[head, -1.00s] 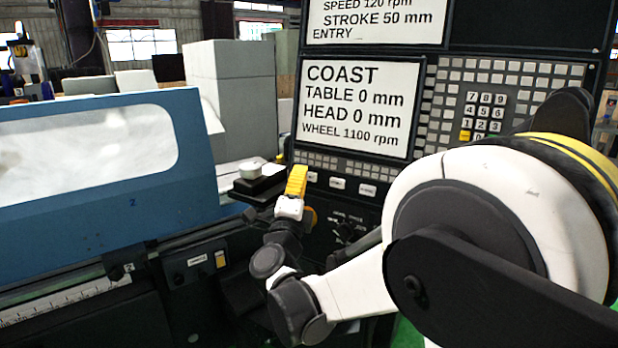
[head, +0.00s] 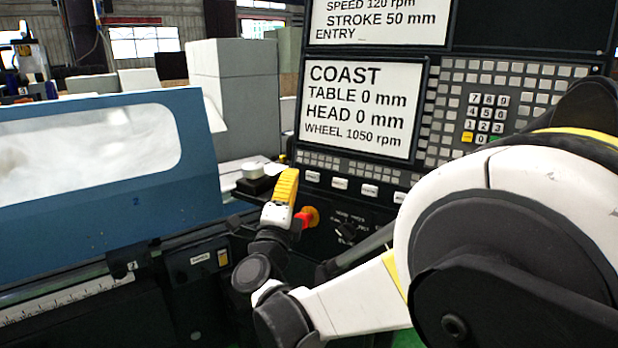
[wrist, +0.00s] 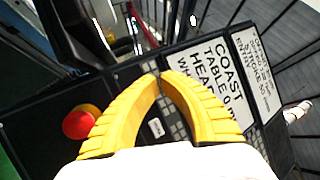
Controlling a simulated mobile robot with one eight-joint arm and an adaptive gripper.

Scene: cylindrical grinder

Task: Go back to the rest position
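My gripper (head: 285,186) has yellow fingers and stands in front of the lower left of the control panel in the head view. In the wrist view its fingertips (wrist: 161,79) meet in an arch with nothing between them, so it is shut and empty. A red stop button on an orange-yellow base (head: 309,217) sits just right of my gripper in the head view. The panel's screen (head: 358,110) reads COAST, table 0 mm, head 0 mm, wheel 1050 rpm.
The blue machine guard with a clear window (head: 100,215) fills the left. A small round pale item (head: 252,170) sits on a dark block left of my gripper. Keys (head: 485,118) and a selector knob (head: 347,231) are on the panel.

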